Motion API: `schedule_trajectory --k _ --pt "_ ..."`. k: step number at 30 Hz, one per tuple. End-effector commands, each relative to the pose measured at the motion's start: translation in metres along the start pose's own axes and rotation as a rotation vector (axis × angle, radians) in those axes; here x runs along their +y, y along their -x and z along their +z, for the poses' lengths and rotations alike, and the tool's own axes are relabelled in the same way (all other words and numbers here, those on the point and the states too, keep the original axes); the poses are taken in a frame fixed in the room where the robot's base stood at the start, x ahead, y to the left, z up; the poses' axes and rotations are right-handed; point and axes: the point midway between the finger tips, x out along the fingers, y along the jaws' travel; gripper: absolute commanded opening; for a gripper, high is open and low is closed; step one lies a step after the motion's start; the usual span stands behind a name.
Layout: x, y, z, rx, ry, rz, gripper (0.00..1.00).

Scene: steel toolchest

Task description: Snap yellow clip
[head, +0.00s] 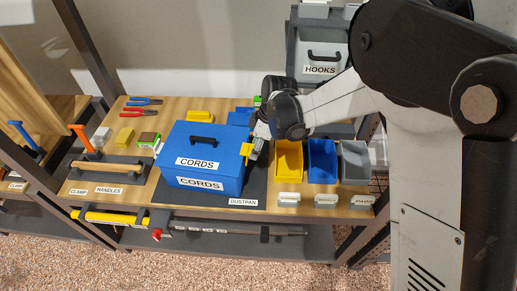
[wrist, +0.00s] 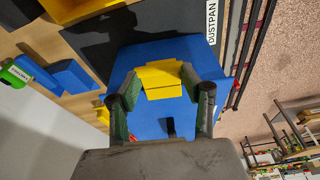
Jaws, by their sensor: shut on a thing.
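The blue box (head: 203,153) labelled CORDS, with a dark handle on its lid, sits on a dark mat on the workbench. The yellow clip (head: 246,150) is on the box's right side in the head view. In the wrist view the clip (wrist: 161,78) lies between the two fingers of my gripper (wrist: 163,88), against the blue box (wrist: 150,53). My gripper (head: 257,148) is shut on the clip at the box's right side. The clip's latching edge is partly hidden, so whether it is fastened cannot be told.
Yellow (head: 289,160), blue (head: 322,160) and grey (head: 355,160) bins stand close on the right. A grey case labelled HOOKS (head: 320,62) stands behind. Pliers, a wooden-handled bar (head: 107,167) and small blocks lie to the left.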

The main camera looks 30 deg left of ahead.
Motion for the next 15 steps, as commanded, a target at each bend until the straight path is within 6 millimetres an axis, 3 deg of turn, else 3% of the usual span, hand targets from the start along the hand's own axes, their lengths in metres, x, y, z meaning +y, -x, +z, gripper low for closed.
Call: schedule_trajectory --k 6,15 --pt "-0.0006 0.0009 -0.0098 -0.112 0.001 0.000 0.14" --pt "-0.0005 0.0025 -0.0101 -0.124 0.000 0.001 0.14"
